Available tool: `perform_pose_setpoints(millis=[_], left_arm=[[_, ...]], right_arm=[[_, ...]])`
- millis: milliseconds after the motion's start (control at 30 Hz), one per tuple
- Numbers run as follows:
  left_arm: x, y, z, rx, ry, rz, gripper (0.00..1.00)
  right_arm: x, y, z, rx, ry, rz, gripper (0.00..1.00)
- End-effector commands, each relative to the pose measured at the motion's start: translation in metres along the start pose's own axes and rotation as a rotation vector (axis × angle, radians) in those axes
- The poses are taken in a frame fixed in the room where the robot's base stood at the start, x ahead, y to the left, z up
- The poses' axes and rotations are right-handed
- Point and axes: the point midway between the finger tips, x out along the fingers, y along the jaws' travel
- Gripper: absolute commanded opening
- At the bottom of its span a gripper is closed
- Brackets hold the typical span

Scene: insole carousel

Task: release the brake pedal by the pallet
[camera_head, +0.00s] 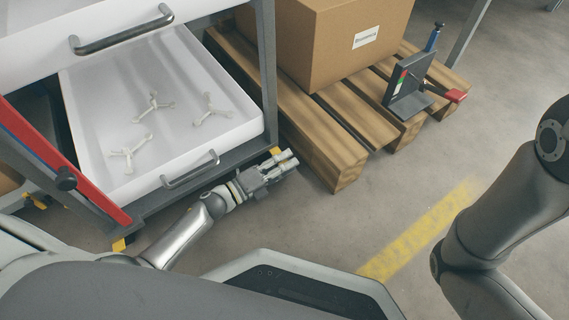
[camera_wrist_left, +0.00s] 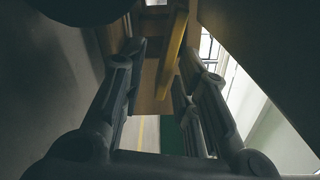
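The brake pedal (camera_head: 456,95) is a small red pad low on the right side of a dark bracket unit (camera_head: 405,82) at the pallet's right end. A lever with a blue grip (camera_head: 433,38) rises behind the bracket. My left gripper (camera_head: 293,158) is beside the lower drawer's front corner, left of the pallet's near end and well away from the pedal. In the left wrist view its fingers (camera_wrist_left: 160,75) stand apart with nothing clearly held between them. My right arm shows at the right, but its gripper is out of view.
The wooden pallet (camera_head: 342,150) carries a cardboard box (camera_head: 325,40). An open white drawer (camera_head: 95,120) with several pale three-armed parts sits left, in a grey frame close to my left arm. Floor is clear around the yellow line (camera_head: 420,235).

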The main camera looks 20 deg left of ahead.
Motion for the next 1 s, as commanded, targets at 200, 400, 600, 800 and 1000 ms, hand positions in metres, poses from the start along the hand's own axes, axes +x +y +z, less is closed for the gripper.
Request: perform_pose_setpoints(millis=[200,400,600,800,1000], left_arm=[[0.0,0.0,0.0,0.0,0.0,0.0,0.13],[0.0,0.0,0.0,0.0,0.0,0.0,0.0],[-0.001,-0.001,0.0,-0.009,0.0,0.0,0.0],[-0.001,-0.007,0.001,-0.074,0.0,0.002,0.0],[-0.001,-0.016,0.003,-0.207,0.0,0.002,0.0]], right_arm=[[0.0,0.0,0.0,0.0,0.0,0.0,0.46],[0.0,0.0,0.0,0.0,0.0,0.0,0.46],[0.002,0.0,0.001,0.0,0.0,0.0,0.46],[0.014,0.003,0.005,0.0,0.0,0.0,0.46],[0.033,0.007,0.011,0.0,0.0,0.0,0.46]])
